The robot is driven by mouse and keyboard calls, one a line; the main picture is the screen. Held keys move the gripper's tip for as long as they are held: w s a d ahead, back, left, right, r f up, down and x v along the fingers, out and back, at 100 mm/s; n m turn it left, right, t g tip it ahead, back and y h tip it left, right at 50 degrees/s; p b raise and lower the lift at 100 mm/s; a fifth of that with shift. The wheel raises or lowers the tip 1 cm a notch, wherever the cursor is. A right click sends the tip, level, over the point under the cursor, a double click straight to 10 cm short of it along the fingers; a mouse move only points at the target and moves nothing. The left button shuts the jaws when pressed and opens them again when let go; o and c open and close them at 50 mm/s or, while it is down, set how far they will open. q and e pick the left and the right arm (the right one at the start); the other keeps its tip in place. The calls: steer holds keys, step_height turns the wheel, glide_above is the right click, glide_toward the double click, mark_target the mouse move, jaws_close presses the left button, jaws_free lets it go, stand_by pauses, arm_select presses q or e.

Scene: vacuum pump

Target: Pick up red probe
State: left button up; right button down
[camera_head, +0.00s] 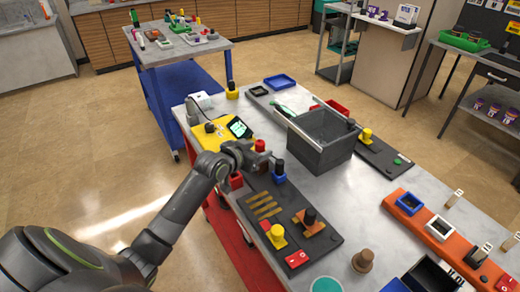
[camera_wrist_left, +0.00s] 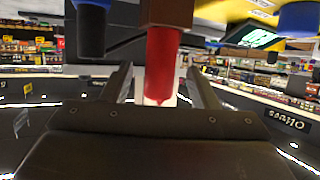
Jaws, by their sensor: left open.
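The red probe (camera_wrist_left: 161,65) stands in a brown block (camera_wrist_left: 168,12) in the left wrist view, which appears upside down. It lies between the two fingers of my left gripper (camera_wrist_left: 162,85), which are spread with a gap on each side. In the head view the probe's red part (camera_head: 260,146) shows just beyond my left gripper (camera_head: 250,158), at the table's left side. The gripper hides part of it and its base. I cannot tell whether a finger touches it. My right gripper is not in view.
A blue holder with a black piece (camera_head: 279,173) stands close to the right of the probe. A yellow mat with a meter (camera_head: 238,128) lies behind. A dark grey bin (camera_head: 324,140) and a black board with copper strips (camera_head: 285,223) are nearby.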

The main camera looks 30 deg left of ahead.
arm_select(q)
steer(key=shift+x, duration=0.95)
steer(key=c, duration=1.1)
steer(key=shift+c, duration=0.2)
steer(key=shift+r, duration=0.1)
